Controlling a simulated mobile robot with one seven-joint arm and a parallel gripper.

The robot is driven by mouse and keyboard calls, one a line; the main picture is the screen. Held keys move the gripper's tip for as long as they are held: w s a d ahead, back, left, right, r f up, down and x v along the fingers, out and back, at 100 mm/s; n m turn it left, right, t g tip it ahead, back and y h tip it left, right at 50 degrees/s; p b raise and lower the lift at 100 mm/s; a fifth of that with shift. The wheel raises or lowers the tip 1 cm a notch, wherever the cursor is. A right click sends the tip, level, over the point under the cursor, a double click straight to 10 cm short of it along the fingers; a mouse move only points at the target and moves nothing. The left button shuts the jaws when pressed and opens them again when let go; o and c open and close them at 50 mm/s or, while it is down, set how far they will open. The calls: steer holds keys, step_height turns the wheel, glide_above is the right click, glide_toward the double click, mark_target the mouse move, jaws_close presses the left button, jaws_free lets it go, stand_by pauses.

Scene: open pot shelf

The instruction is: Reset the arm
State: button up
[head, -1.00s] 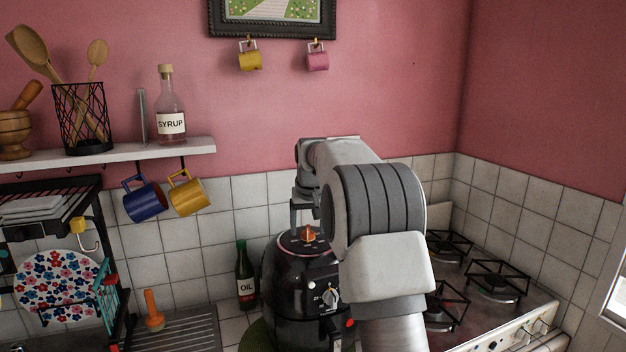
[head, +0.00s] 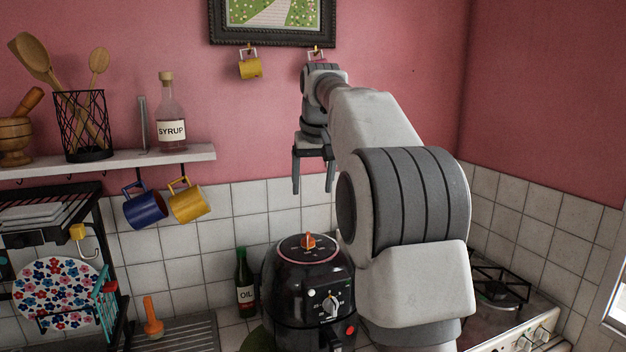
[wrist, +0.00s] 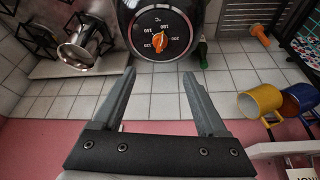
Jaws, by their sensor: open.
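My gripper (head: 313,186) is open and empty, with its fingers pointing down. In the head view it is in the air above the black pot-like cooker (head: 296,290), clear of its lid. The cooker has an orange knob on top and a dial on its front. In the wrist view my gripper (wrist: 158,80) shows two spread fingers with nothing between them. The cooker's top (wrist: 186,14) with its orange temperature knob lies beyond the fingertips.
A shelf (head: 170,157) at the left carries a syrup bottle (head: 171,105). A blue mug (head: 145,209) and a yellow mug (head: 189,203) hang under it. An oil bottle (head: 244,285) stands left of the cooker. A stove (head: 505,292) is at the right.

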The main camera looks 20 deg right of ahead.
steer(key=shift+s+r, duration=0.1)
steer(key=shift+r, duration=0.2)
steer(key=s+a+n, duration=0.1)
steer(key=s+a, duration=0.3)
steer(key=s, duration=0.4)
steer(key=s+a, duration=0.4)
steer(key=s, duration=0.4)
steer(key=s+a+f, duration=0.2)
steer(key=s+f, duration=0.5)
steer(key=s, duration=0.2)
steer(key=s+a+f+n+t, duration=0.1)
steer(key=s+a+f, duration=0.1)
steer(key=s+f, duration=0.5)
steer(key=s, duration=0.3)
steer(key=shift+f+y, duration=0.25)
steer(key=shift+y, duration=0.15)
